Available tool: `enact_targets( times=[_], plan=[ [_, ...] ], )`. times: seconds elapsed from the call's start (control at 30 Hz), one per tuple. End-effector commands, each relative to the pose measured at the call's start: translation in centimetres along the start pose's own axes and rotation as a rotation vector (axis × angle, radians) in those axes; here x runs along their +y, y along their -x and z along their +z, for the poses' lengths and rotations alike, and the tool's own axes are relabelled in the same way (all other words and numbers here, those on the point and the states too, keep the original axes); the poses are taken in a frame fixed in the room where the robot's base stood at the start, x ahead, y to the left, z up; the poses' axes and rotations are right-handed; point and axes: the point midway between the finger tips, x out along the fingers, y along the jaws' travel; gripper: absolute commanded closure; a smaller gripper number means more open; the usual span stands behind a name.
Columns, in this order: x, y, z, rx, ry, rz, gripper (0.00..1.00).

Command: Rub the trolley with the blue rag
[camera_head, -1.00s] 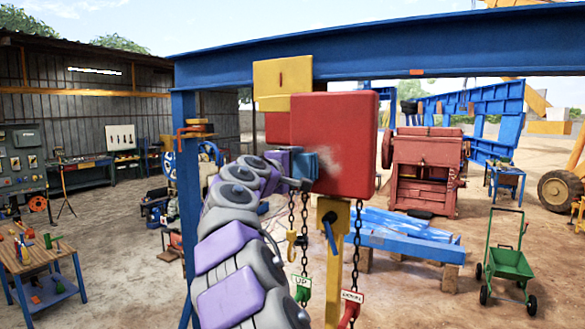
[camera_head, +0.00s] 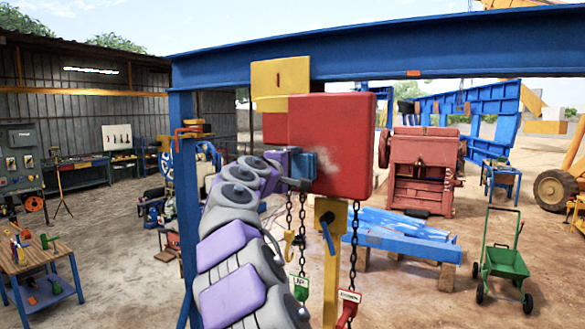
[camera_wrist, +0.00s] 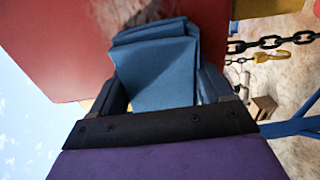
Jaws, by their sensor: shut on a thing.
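The trolley on the overhead beam appears as a big red box (camera_head: 345,130) with a yellow plate (camera_head: 281,78) at its upper left. A pale, scuffed patch shows on the red face. My gripper (camera_head: 300,180) is at the lower left of this face, shut on the folded blue rag (camera_head: 304,165). In the wrist view the rag (camera_wrist: 155,70) sits between the two dark fingers, against or very close to the red surface (camera_wrist: 50,50). The wrist view shows the pale patch just beyond the rag. Exact contact is hard to tell.
Chains with a green UP tag (camera_head: 299,287) and a red tag (camera_head: 349,305) hang below the box. A blue post (camera_head: 184,200) stands left of my arm. A yellow post (camera_head: 331,270) stands below the box. A green handcart (camera_head: 503,262) stands at right.

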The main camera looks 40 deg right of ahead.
Motion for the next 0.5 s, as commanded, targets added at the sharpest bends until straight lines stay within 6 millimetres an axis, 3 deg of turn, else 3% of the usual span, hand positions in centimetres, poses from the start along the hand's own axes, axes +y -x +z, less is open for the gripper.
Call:
enact_targets(
  times=[0.5],
  plan=[
    [-0.1,0.1,3.7,-0.002,0.0,-0.001,0.46]
  ],
)
